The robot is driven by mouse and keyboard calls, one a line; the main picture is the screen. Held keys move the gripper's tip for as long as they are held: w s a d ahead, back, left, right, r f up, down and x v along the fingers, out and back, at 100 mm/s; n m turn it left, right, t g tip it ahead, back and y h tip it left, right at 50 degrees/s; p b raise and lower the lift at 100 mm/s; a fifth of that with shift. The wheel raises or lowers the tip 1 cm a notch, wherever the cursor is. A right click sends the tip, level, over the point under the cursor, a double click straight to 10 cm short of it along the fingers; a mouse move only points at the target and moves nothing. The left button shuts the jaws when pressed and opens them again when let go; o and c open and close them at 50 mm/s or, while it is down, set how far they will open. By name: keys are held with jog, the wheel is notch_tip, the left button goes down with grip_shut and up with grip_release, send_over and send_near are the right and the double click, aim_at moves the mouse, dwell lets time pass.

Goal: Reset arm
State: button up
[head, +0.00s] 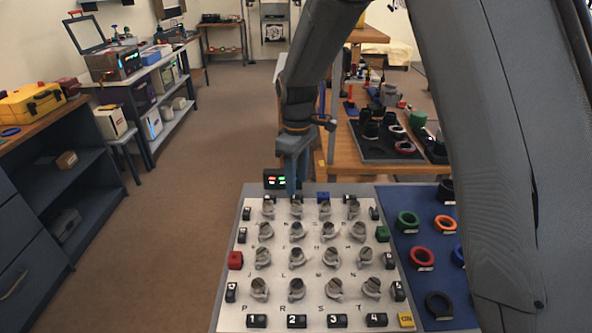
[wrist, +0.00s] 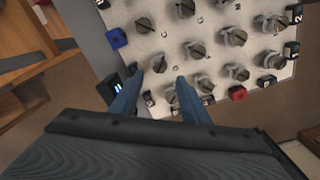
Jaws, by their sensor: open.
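My gripper (head: 293,172) is over the far edge of a pale panel (head: 317,222) that carries rows of grey knobs. In the wrist view my gripper (wrist: 158,80) shows two blue fingers spread apart with nothing between them. The fingertips are close to the nearest knobs, such as one grey knob (wrist: 160,63). I cannot tell whether they touch the panel. A small black display (head: 276,180) with lit digits stands at the panel's far left corner. My arm hides part of the panel's right surroundings.
A blue mat (head: 405,290) with coloured rings, such as a red ring (head: 421,257), lies right of the panel. A wooden table (head: 345,155) with a dark tray of lens parts stands behind. Shelves (head: 60,170) line the left. The brown floor (head: 170,230) between is clear.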

jog(key=s+d+r+m, duration=0.1)
jog(key=s+d+m, duration=0.5)
jog(key=s, duration=0.5)
jog(key=s+d+r+m+t, duration=0.1)
jog(key=s+d+m, duration=0.4)
jog(key=s+d, duration=0.6)
jog(key=shift+s+r+m, duration=0.35)
jog(key=shift+m, duration=0.05)
dwell(0.4)
